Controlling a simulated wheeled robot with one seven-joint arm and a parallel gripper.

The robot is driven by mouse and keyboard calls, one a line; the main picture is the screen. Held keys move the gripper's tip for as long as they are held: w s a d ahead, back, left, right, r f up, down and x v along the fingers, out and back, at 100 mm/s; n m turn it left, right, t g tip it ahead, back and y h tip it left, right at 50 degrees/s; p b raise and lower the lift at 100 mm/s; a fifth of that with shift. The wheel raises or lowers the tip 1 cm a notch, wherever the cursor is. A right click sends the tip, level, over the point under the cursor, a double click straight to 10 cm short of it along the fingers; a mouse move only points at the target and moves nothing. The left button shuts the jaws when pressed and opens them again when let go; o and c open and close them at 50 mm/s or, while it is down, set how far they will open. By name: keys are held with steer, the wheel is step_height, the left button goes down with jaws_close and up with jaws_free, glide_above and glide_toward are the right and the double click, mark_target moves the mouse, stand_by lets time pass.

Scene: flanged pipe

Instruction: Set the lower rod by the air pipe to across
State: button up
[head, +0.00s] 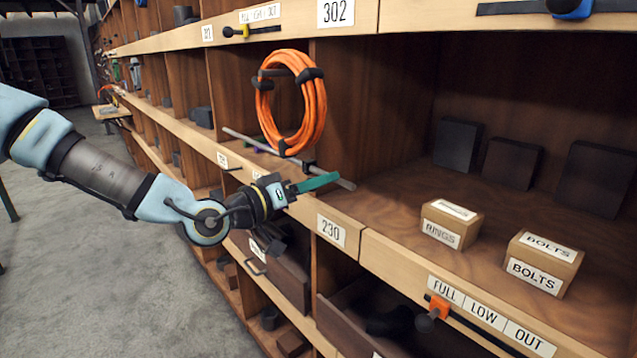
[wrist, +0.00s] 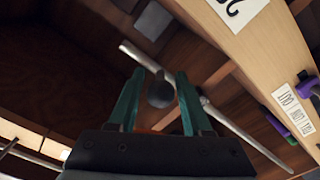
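A thin grey rod (head: 270,148) runs slantwise along the shelf front below the orange coil. It also crosses the wrist view (wrist: 235,128) diagonally. A dark round knob or end (wrist: 160,93) shows between my fingers; I cannot tell whether it belongs to the rod. My gripper (head: 332,180) has teal fingers and reaches in at the shelf edge near the rod's right end. In the wrist view my gripper (wrist: 159,74) is open, with gaps on both sides of the knob. I cannot make out a separate air pipe or a second rod.
An orange coil (head: 302,100) hangs on dark hooks just above my gripper. Boxes marked RINGS (head: 452,222) and BOLTS (head: 541,262) stand on the shelf to the right. An orange slider (head: 437,307) sits on the lower rail. The aisle floor (head: 120,270) is clear.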

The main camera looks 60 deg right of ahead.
jaws_close()
steer(key=shift+r, duration=0.1)
stand_by(0.9)
